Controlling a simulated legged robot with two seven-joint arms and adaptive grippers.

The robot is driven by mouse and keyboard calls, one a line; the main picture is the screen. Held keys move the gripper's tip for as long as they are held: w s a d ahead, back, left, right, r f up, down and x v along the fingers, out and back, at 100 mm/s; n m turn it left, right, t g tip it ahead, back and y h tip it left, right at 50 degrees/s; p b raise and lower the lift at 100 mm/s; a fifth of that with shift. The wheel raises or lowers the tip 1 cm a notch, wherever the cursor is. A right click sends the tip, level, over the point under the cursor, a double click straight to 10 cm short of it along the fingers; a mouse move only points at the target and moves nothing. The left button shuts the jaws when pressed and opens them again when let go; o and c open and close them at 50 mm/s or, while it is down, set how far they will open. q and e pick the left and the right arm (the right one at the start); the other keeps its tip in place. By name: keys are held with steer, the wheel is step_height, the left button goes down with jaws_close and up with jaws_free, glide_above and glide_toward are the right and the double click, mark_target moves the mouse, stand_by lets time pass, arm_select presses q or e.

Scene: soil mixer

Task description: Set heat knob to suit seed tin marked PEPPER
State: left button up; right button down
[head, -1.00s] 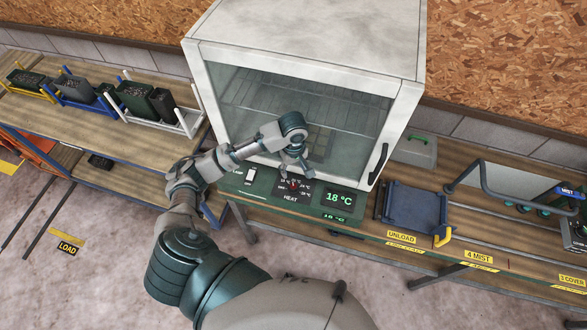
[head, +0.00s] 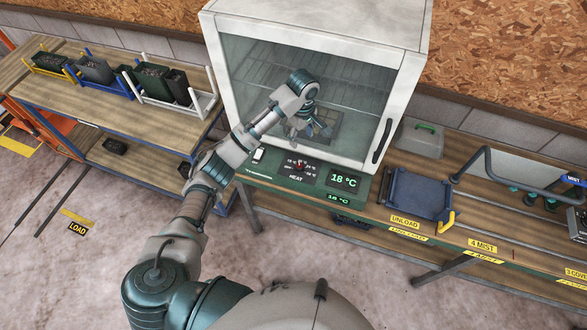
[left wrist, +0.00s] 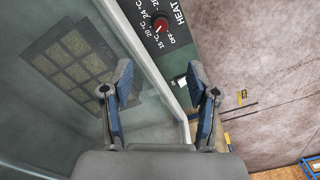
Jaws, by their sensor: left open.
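The heat knob (head: 299,166) is on the dark green panel below the glass-fronted cabinet. In the left wrist view the knob (left wrist: 161,26) is red with a white mark, on a black dial labelled HEAT with OFF, 15, 20 and 24 °C among its marks. I cannot tell exactly which mark it points at. The display (head: 343,181) reads 18 °C. My left gripper (head: 316,130) is in front of the glass, above the knob and apart from it. Its fingers (left wrist: 163,100) are spread and empty. No seed tin marked PEPPER can be made out.
The cabinet (head: 411,98) has a glass door with a dark handle (head: 382,141). A white switch (head: 258,156) sits left of the dial. A blue tray (head: 419,194) stands right of the cabinet. Racks with dark boxes (head: 150,80) stand on the left bench.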

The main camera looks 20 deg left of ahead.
arm_select(q)
step_height(320, 180, down, 4)
steer(key=r, duration=0.1)
glide_above(299, 165)
steer(key=f, duration=0.6)
steer(key=shift+s+a, duration=0.1)
steer(key=shift+a, duration=0.15)
steer(key=f, duration=0.2)
steer(key=d+f, duration=0.1)
steer(key=f, duration=0.4)
steer(key=shift+d+f, duration=0.15)
steer(key=shift+f, duration=0.1)
steer(key=shift+a+f, duration=0.2)
steer(key=shift+f, duration=0.15)
steer(key=shift+a, duration=0.3)
steer(key=shift+c, duration=0.7)
steer(key=c, duration=0.8)
jaws_close()
steer(key=shift+d, duration=0.2)
arm_select(e)
steer(key=shift+w+a+r, duration=0.1)
steer(key=shift+a+r, duration=0.05)
steer(key=shift+a, duration=0.3)
steer(key=shift+w+a+r, duration=0.1)
steer(key=shift+a, duration=0.35)
